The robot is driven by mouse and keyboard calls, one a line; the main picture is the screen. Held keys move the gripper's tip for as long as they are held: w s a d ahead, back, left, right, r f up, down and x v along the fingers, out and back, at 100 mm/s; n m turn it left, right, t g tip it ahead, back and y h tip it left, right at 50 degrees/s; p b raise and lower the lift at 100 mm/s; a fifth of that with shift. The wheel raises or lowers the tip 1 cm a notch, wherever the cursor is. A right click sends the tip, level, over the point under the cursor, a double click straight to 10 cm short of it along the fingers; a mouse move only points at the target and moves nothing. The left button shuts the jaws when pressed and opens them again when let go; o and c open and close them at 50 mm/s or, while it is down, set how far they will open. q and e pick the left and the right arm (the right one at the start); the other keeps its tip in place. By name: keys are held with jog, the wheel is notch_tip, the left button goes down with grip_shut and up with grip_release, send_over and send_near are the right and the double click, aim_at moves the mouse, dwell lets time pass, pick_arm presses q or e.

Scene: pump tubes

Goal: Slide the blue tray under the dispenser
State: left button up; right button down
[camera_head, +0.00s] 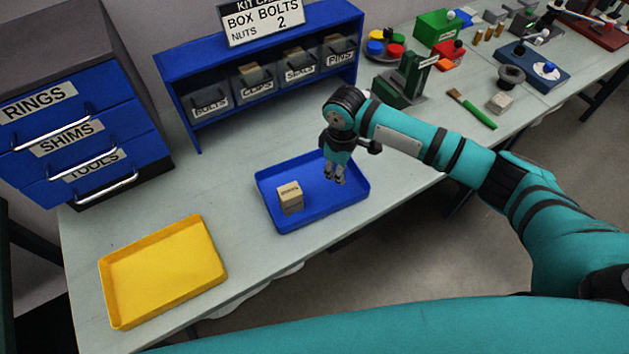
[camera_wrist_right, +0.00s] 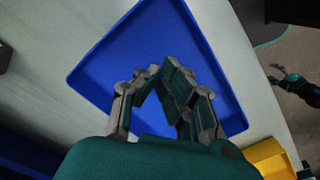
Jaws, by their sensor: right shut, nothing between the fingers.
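The blue tray (camera_head: 330,208) lies on the pale bench near its front edge, and it also fills much of the wrist view (camera_wrist_right: 150,35). A small tan box (camera_head: 290,197) stands in its left part. My right gripper (camera_head: 335,181) points down over the right part of the tray, shut and empty; its fingers meet in the wrist view (camera_wrist_right: 160,70). I cannot tell whether the fingertips touch the tray. A green stand (camera_head: 412,75) with a small label is behind and right of the tray; whether it is the dispenser I cannot tell. My left gripper (camera_wrist_right: 280,76) is small and unclear.
A yellow tray (camera_head: 165,272) lies empty at the front left. A blue shelf (camera_head: 180,95) with labelled bins stands behind the tray, and a blue drawer cabinet (camera_head: 100,80) is at the left. A green-handled brush (camera_head: 472,110) lies at the right. Bare bench separates the two trays.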

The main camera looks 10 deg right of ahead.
aim_at(336, 188)
jog(key=shift+f, duration=0.45)
dwell(0.5)
jog(key=shift+f+b, duration=0.75)
jog(key=shift+f, duration=1.15)
jog(key=shift+r+p, duration=0.45)
jog(key=shift+p, duration=0.35)
